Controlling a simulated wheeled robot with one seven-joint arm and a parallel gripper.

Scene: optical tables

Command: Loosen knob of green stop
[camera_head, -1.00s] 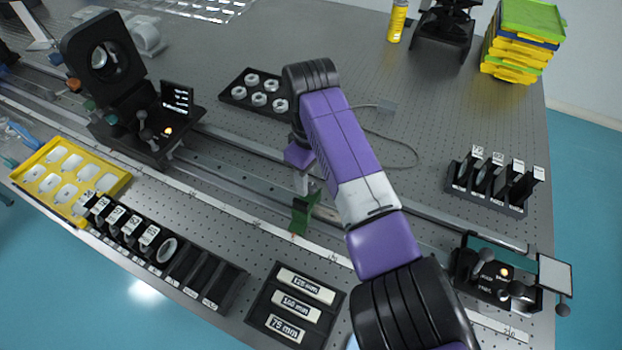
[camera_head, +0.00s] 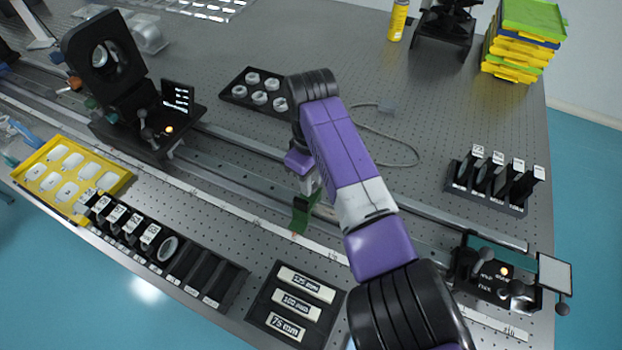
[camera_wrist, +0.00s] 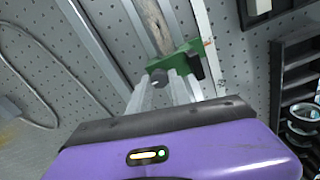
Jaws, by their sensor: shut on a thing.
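The green stop (camera_head: 303,213) sits on the rail (camera_head: 235,180) near the middle of the table. In the wrist view the green stop (camera_wrist: 185,62) spans the rail, with its dark knob (camera_wrist: 158,77) facing my gripper. My gripper (camera_wrist: 166,84) has its two pale fingers closed in around the knob, one on each side. In the head view my gripper (camera_head: 310,185) is at the stop, and its fingertips and the knob are partly hidden by my wrist.
A black optics mount (camera_head: 112,85) stands on the rail at left, and a black carrier (camera_head: 497,275) is at right. A lens rack (camera_head: 170,262) and a labelled tray (camera_head: 293,305) lie in front. A cable (camera_head: 405,162) curls on the table behind my arm.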

